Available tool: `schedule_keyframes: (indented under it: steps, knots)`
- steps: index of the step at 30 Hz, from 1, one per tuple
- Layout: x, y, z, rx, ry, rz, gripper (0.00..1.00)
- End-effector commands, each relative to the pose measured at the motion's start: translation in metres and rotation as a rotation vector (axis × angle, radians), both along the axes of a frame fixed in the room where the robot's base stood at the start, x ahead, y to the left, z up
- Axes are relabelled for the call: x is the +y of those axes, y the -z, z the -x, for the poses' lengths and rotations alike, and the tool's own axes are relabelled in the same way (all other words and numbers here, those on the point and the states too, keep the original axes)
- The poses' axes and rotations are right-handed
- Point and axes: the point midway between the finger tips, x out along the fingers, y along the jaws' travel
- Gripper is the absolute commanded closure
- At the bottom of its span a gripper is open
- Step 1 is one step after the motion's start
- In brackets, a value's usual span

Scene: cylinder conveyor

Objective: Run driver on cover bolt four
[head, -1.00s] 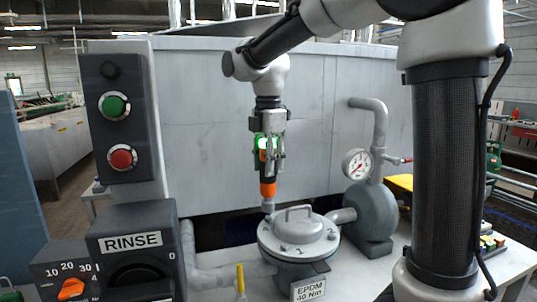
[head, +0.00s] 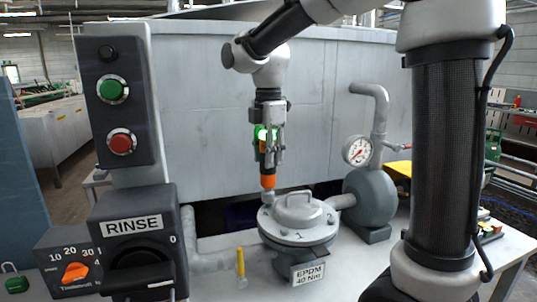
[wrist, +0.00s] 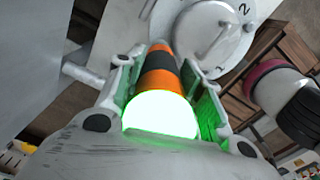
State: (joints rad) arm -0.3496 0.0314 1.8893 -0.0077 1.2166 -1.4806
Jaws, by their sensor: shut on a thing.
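My gripper (head: 267,156) is shut on a driver with an orange and black body (head: 267,182), held upright. The driver glows green at its upper end; this glow also shows large in the wrist view, below the orange body (wrist: 158,82). Its grey lower end is at the back left rim of the round grey cover (head: 300,217). I cannot tell whether it sits on a bolt. The cover has a top handle and bolts around its flange. In the wrist view the cover (wrist: 222,25) shows numerals; the driver hides part of it.
A grey pump body (head: 368,200) with a pressure gauge (head: 357,151) stands right of the cover. A yellow post (head: 240,262) and a sign reading EPDM 40 Nm (head: 308,273) are in front. A RINSE control box (head: 133,226) is at the left.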

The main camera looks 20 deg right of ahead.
Motion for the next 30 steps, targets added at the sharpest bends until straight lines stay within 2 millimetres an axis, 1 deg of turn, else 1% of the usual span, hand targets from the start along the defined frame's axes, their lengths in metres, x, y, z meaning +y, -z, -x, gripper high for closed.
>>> schedule_keyframes:
  steps: [14,30]
  knots:
    - [0.0000,0.0001,-0.0002,-0.001,0.000,0.000,1.00]
    - [0.0000,0.0076,-0.0002,-0.001,0.000,0.000,1.00]
